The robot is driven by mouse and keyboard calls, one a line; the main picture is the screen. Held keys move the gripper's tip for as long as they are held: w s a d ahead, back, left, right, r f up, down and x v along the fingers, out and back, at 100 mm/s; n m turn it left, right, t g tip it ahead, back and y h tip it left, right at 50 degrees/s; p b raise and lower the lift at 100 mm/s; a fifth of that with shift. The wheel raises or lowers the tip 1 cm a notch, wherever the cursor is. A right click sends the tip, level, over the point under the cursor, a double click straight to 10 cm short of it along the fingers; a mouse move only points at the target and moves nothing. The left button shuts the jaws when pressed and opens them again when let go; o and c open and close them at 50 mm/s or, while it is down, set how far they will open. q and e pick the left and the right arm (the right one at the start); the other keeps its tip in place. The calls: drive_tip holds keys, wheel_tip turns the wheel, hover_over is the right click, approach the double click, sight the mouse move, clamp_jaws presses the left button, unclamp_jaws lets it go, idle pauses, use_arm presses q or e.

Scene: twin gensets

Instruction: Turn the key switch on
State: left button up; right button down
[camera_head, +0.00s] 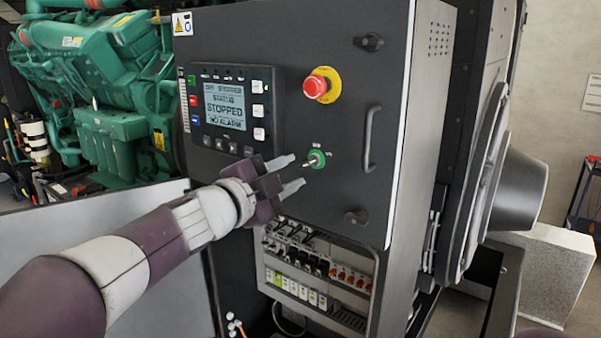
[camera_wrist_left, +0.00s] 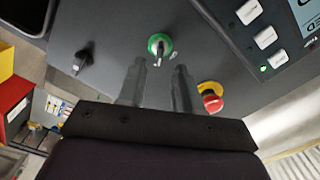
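The key switch (camera_head: 316,159) is a round green-rimmed switch with a metal key, on the dark cabinet door below the red emergency stop. It also shows in the left wrist view (camera_wrist_left: 159,46), just beyond the fingertips. My left gripper (camera_head: 297,171) is open, its two grey fingers pointing at the switch from the left. In the left wrist view the left gripper (camera_wrist_left: 160,65) has a clear gap between its fingers, with the key ahead of that gap. The fingers look apart from the key. My right gripper is not in view.
A red emergency stop (camera_head: 321,85) on a yellow base sits above the switch. A control panel (camera_head: 226,110) reading STOPPED is at upper left. A door handle (camera_head: 370,138) stands out to the right. Rows of breakers (camera_head: 317,275) lie below. A green engine (camera_head: 105,90) is behind at left.

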use_arm(q)
drive_tip(key=v, duration=0.8)
drive_tip(key=shift+b, duration=0.45)
drive_tip(key=shift+d, duration=0.1)
drive_tip(key=w+a+f+n+g+y, duration=0.1)
drive_tip(key=a+f+n+y, duration=0.45)
drive_tip(key=f, duration=0.25)
drive_tip(key=a+f+n+g+y, duration=0.1)
drive_tip(key=a+f+n+y, duration=0.45)
drive_tip(key=f, duration=0.25)
drive_tip(key=s+f+n+g, duration=0.8)
drive_tip(key=s+f+g, duration=0.3)
drive_tip(key=s+f, duration=0.8)
wheel_tip(320, 180, down, 4)
drive_tip(key=shift+f, duration=0.1)
